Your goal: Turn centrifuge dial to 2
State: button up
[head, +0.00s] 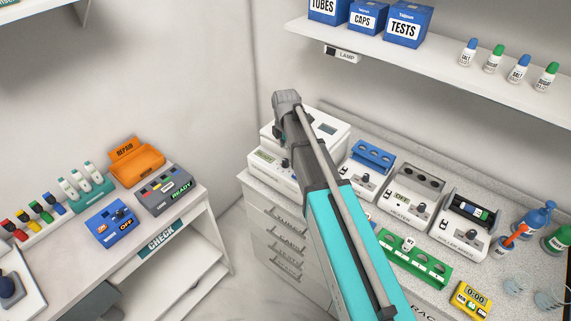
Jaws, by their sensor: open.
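A white boxy device, which I take for the centrifuge (336,141), stands at the left end of the right-hand counter. Its front panel has a small greenish display (264,155) and a dark dial (284,163). The number the dial points to is too small to read. My arm crosses in front of the device and hides its middle and right front. My gripper's fingers do not show in the head view, so I cannot tell where they are relative to the dial.
A shelf (430,65) overhangs the counter.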

aim_at(285, 160)
jog(key=shift+f+b, duration=2.9)
jog(key=shift+f, duration=0.25)
grip_shut()
